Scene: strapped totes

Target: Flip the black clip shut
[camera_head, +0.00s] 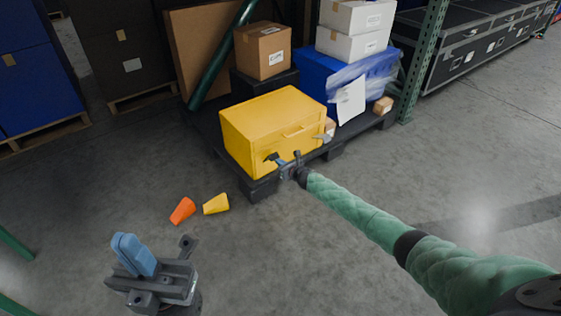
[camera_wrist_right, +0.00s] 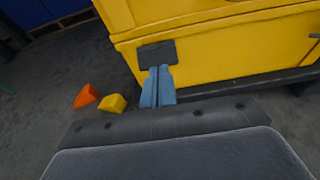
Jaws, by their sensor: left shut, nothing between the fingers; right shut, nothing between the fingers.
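The yellow tote (camera_head: 265,118) stands with its lid down at the front of a black pallet. In the right wrist view, the black clip (camera_wrist_right: 157,54) is a dark flat plate against the yellow front, near the lid edge. My right gripper (camera_wrist_right: 158,70) has its blue fingers together and empty, just below the clip; I cannot tell whether they touch it. In the head view, my right gripper (camera_head: 270,157) is in front of the tote's lower front, and the clip is hard to make out there. My left gripper (camera_head: 124,240) is shut and empty, low at the left, away from the tote.
An orange cone-like piece (camera_head: 182,211) and a yellow one (camera_head: 216,204) lie on the floor left of the pallet (camera_head: 262,188). A small grey part (camera_head: 322,138) sticks out at the tote's right front. Boxes and a blue tote (camera_head: 318,75) stand behind.

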